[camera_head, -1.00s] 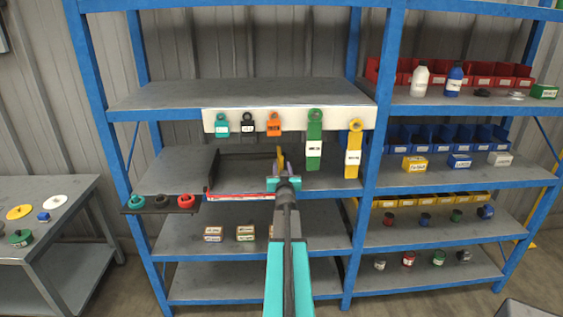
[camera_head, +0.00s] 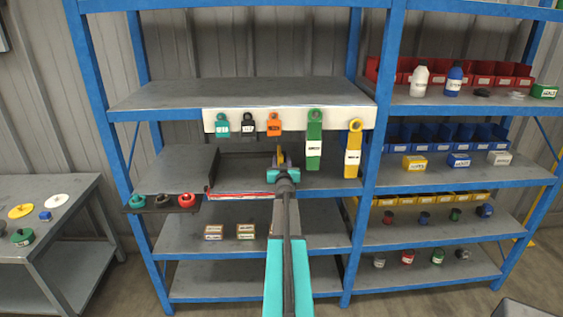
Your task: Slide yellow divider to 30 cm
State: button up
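The yellow divider (camera_head: 281,155) stands on the middle shelf, mostly hidden behind my gripper (camera_head: 282,168). Only a narrow yellow upper part shows just above the gripper. My gripper reaches from the front of the shelf to the divider; whether its fingers are open or shut on it is hidden by the wrist. A red and white scale strip (camera_head: 238,196) runs along the front shelf edge, left of the gripper. Its marks are too small to read. A dark frame with an upright end plate (camera_head: 213,169) stands left of the divider.
A white rail (camera_head: 290,118) with hanging teal, black, orange, green and yellow tags crosses above the divider. The green tag (camera_head: 314,140) hangs close to the right of my gripper. A small dark tray (camera_head: 160,204) with rings juts out at left.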

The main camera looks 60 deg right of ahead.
grip_shut()
jog(key=shift+s, duration=0.1)
jog(key=shift+s+d+r+p, duration=0.1)
jog(key=shift+p, duration=0.3)
jog(key=shift+s+d, duration=0.1)
jog(key=shift+s, duration=0.05)
grip_release()
